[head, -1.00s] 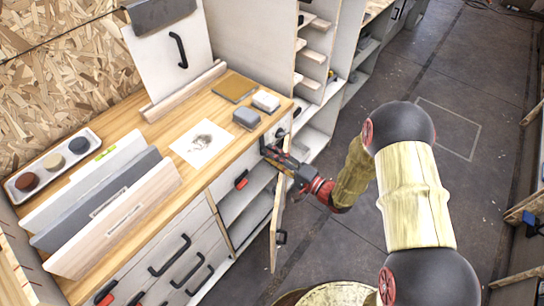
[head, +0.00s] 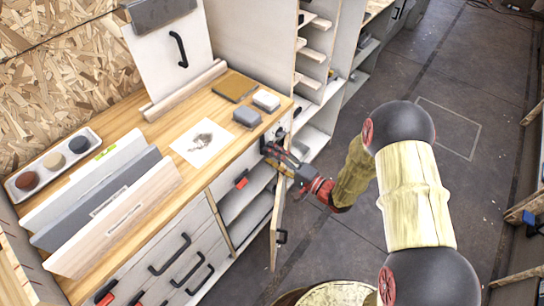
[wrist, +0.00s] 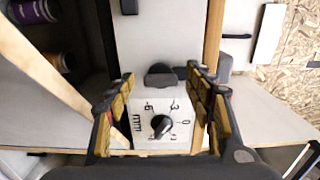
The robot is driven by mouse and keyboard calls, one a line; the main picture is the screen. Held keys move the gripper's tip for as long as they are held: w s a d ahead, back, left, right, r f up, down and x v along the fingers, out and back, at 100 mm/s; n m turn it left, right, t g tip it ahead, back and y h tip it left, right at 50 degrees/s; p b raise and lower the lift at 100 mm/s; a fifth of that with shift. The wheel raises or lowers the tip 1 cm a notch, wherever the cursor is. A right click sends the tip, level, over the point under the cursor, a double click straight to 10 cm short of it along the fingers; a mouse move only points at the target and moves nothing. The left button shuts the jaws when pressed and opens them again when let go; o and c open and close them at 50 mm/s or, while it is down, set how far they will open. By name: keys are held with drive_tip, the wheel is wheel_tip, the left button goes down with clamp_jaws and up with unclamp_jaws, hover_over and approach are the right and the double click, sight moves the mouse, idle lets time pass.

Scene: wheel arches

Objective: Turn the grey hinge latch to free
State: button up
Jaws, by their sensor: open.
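My gripper (head: 273,157) is at the cabinet front below the worktop's right end, beside the open door. In the wrist view my gripper (wrist: 160,78) is open, with yellow-padded fingers apart on both sides. A dark grey rounded piece (wrist: 160,76) lies between the fingertips, with no clear contact; it looks like the latch, but I cannot be sure. Below it a black knob (wrist: 161,126) sits on a white plate (wrist: 143,138) marked with numbers and "mm". In the head view my gripper hides most of this area.
The open cabinet door (head: 276,230) stands out close to my gripper. The wooden worktop (head: 150,120) holds a grey block (head: 247,117), a white block (head: 266,101) and leaning panels. A wooden edge (wrist: 50,75) runs along the left in the wrist view.

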drive_tip(key=v, duration=1.2)
idle(0.3)
drive_tip(key=s+a+r+n+g+h+p, duration=0.1)
drive_tip(key=s+a+r+n+g, duration=0.25)
drive_tip(key=s+r+g, duration=0.3)
drive_tip(key=s+a+r+n+g+h+p, duration=0.1)
drive_tip(key=s+a+r+n+g+h, duration=0.15)
drive_tip(key=s+r+n+g, duration=0.4)
drive_tip(key=s+d+r+m+t+h, duration=0.1)
drive_tip(key=s+d+r+t+h, duration=0.2)
drive_tip(key=d+r+h, duration=0.2)
drive_tip(key=s+d+r+m+t+h+p, duration=0.1)
drive_tip(key=s+d+r+t+h, duration=0.3)
drive_tip(key=d+r, duration=0.6)
drive_tip(key=shift+d+m+t+h, duration=0.3)
drive_tip(key=shift+d+h, duration=0.15)
drive_tip(key=shift+h, duration=0.4)
drive_tip(key=shift+s, duration=0.15)
drive_tip(key=shift+c, duration=0.4)
